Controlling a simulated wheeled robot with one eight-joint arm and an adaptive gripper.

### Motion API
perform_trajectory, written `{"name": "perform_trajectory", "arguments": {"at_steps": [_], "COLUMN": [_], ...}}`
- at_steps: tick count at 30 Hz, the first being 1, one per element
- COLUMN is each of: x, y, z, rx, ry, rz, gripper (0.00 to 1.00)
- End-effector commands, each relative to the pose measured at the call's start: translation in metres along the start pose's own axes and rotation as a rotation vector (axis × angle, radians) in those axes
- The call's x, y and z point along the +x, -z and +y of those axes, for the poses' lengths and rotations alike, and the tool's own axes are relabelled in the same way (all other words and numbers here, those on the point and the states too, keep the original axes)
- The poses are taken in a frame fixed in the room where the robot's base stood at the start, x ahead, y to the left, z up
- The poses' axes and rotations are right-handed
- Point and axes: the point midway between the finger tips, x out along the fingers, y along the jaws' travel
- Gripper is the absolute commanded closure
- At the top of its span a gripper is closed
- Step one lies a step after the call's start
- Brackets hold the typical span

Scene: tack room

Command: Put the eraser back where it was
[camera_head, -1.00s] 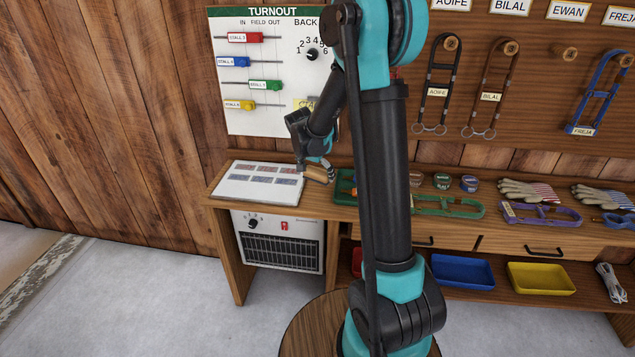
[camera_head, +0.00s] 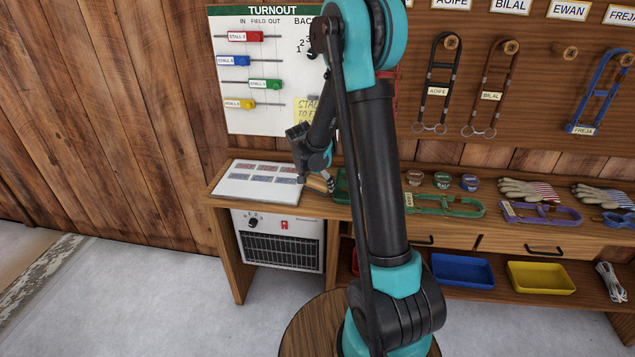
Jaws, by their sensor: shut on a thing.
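My gripper (camera_head: 318,178) is shut on a small tan block, the eraser (camera_head: 317,185), and holds it at the left part of the wooden bench. The block is small and partly hidden by the fingers. It is close to the bench top, between the white sheet and the green tray; I cannot tell if it touches the bench. The white turnout board (camera_head: 265,120) hangs on the wall behind, with coloured sliders and a yellow note (camera_head: 305,110). My arm hides the board's right part.
A white sheet with small printed cards (camera_head: 240,189) lies left of my gripper. A green tray (camera_head: 341,187) stands just right, partly behind my arm. Several tins, gloves and halters lie further right. A heater (camera_head: 280,241) stands under the bench.

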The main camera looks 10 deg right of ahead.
Motion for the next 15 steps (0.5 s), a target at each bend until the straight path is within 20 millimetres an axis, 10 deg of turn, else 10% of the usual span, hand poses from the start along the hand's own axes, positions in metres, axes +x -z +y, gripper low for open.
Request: {"name": "perform_trajectory", "arguments": {"at_steps": [3, 4, 7, 15], "x": [0.0011, 0.0011, 0.001, 0.0009], "y": [-0.0005, -0.0006, -0.0005, -0.0005], "z": [0.0001, 0.0002, 0.0002, 0.0002], "rx": [0.0, 0.0, 0.0, 0.0], "ry": [0.0, 0.0, 0.0, 0.0], "rz": [0.0, 0.0, 0.0, 0.0], "gripper": [0.48, 0.14, 0.01, 0.0]}}
